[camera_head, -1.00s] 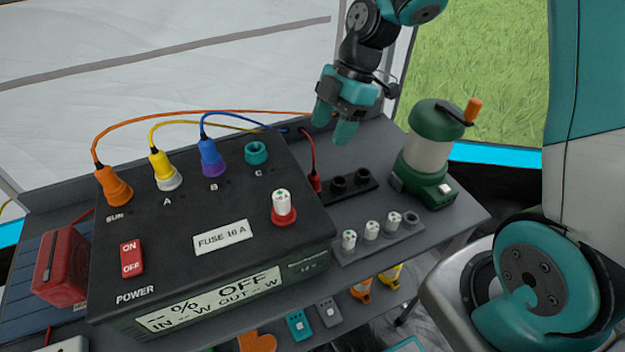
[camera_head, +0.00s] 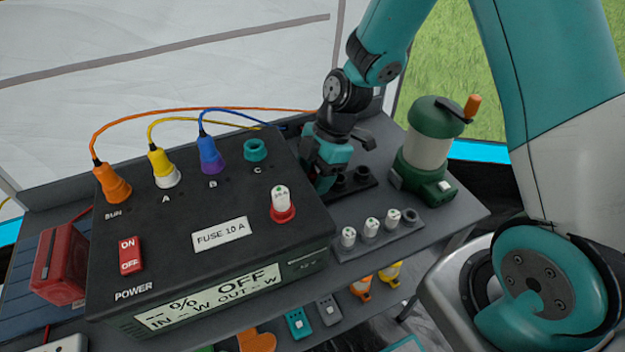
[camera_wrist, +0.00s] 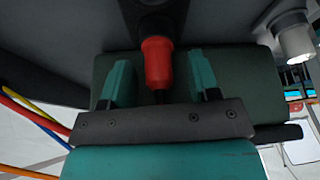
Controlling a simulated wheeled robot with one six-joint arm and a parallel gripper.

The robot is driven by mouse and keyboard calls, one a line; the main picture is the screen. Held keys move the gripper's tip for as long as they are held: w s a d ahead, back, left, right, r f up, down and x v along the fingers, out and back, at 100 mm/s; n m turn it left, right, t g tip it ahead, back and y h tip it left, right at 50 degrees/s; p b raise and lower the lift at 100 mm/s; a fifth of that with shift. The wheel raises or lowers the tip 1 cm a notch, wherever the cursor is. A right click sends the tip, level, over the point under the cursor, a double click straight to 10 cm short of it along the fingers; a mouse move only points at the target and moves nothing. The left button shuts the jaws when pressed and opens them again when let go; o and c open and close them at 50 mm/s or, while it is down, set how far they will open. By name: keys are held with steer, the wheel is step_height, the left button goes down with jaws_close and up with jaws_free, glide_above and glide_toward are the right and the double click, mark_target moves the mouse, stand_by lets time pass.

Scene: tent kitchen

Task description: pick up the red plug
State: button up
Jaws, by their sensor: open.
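The red plug (camera_wrist: 158,62) shows in the wrist view between the two teal fingers of my gripper (camera_wrist: 158,82). Its upper end in that view meets a dark holder (camera_wrist: 155,15). A gap is visible between the plug and each finger. In the head view my gripper (camera_head: 322,180) is low over the black socket strip (camera_head: 368,188), just right of the power box, and it hides the plug. My gripper is open and holds nothing.
The black power box (camera_head: 150,240) stands close on the left, with orange, yellow and blue plugs on top. A rack of white fuses (camera_head: 385,240) lies in front.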

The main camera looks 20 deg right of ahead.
steer(key=shift+c, duration=0.2)
steer(key=c, duration=1)
steer(key=shift+r, duration=0.1)
